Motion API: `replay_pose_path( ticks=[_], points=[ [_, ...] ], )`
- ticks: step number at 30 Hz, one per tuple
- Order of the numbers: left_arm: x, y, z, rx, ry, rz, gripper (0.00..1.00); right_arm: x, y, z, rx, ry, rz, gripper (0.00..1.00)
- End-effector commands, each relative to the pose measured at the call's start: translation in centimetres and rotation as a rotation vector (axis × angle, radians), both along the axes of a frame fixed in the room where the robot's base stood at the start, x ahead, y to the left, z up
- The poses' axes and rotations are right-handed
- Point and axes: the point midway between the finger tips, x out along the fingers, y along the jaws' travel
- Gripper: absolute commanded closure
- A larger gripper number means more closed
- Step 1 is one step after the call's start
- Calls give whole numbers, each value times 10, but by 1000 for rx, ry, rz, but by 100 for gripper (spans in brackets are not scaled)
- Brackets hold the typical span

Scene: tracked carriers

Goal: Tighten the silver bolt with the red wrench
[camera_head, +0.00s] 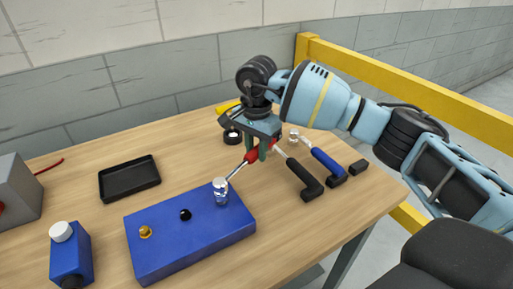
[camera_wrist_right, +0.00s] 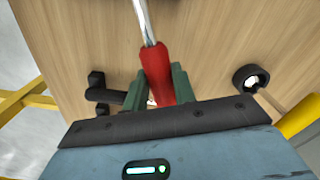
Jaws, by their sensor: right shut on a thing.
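The red wrench (camera_head: 252,155) is held by its red handle in my right gripper (camera_head: 262,148), which is shut on it. In the right wrist view the red handle (camera_wrist_right: 157,75) sits between the green fingers of the gripper (camera_wrist_right: 156,90). The wrench's silver shaft slopes down left to the blue block (camera_head: 180,243). Its silver head (camera_head: 221,187) is at the block's right bolt position; the silver bolt is hidden there or cannot be told apart from the head. A gold bolt (camera_head: 145,232) and a black bolt (camera_head: 185,214) stand in the same block. My left gripper is out of view.
A blue-handled wrench (camera_head: 328,163) and a black-handled wrench (camera_head: 306,181) lie on the table right of the gripper. A black ring (camera_head: 232,136) lies behind it. A yellow rail (camera_head: 400,88) runs behind.

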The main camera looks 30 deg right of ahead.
Motion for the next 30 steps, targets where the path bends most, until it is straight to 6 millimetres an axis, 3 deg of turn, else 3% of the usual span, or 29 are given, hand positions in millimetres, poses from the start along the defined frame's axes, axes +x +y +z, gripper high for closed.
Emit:
replay_pose_path(
  ticks=[30],
  points=[
    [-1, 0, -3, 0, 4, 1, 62, 0, 0, -8, 1, -2, 0, 100]
  ],
)
